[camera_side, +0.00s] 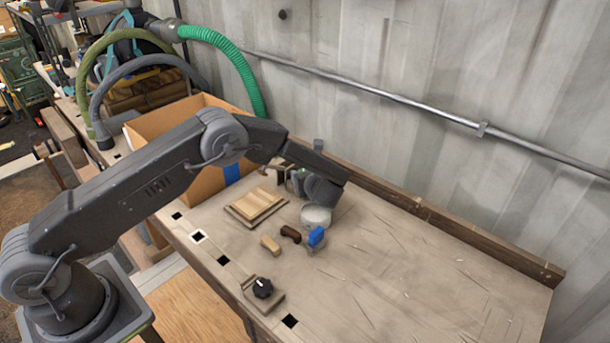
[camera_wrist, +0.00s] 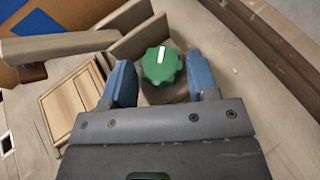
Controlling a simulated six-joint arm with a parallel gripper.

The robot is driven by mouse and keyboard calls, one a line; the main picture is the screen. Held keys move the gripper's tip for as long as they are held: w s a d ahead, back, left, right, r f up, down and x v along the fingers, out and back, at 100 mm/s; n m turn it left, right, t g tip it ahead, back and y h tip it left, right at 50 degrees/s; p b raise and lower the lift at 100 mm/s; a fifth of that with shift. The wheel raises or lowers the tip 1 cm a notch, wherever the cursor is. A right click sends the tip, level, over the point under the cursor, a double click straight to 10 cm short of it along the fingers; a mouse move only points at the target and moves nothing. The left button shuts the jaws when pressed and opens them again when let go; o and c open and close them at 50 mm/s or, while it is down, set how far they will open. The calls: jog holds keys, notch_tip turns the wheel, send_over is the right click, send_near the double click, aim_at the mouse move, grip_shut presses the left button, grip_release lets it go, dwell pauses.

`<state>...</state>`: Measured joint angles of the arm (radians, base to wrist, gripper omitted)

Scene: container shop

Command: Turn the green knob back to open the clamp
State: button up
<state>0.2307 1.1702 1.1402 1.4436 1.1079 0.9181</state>
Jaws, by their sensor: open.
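The green knob (camera_wrist: 160,65) has a scalloped edge and a white pointer line that runs almost straight up in the wrist view. My gripper (camera_wrist: 160,80) is open, with one blue finger to the left of the knob and one to the right. Small gaps show between the fingers and the knob. In the side view my gripper (camera_side: 298,182) is at the back of the bench and largely hides the knob. The clamp (camera_wrist: 135,38) shows only in part, as wooden pieces beside the knob. Whether it grips anything cannot be told.
A light wooden panel (camera_side: 257,206) lies beside the clamp. A cardboard box (camera_side: 165,120) stands behind it. A black knob (camera_side: 262,288) sits near the front edge. The bench's right side is clear.

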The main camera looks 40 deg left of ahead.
jog(key=shift+w+a+f, duration=0.15)
jog(key=shift+a, duration=0.15)
jog(key=shift+c, duration=0.2)
jog(key=c, duration=0.6)
jog(key=shift+n+g, duration=0.3)
jog(key=shift+w+n+g+y, duration=0.15)
jog(key=shift+n+g+y, duration=0.3)
jog(key=shift+n+g, duration=0.65)
jog(key=shift+w+n+g+y, duration=0.1)
jog(key=shift+n+g+y, duration=0.35)
jog(key=shift+n+g, duration=1.25)
jog(key=shift+g, duration=0.3)
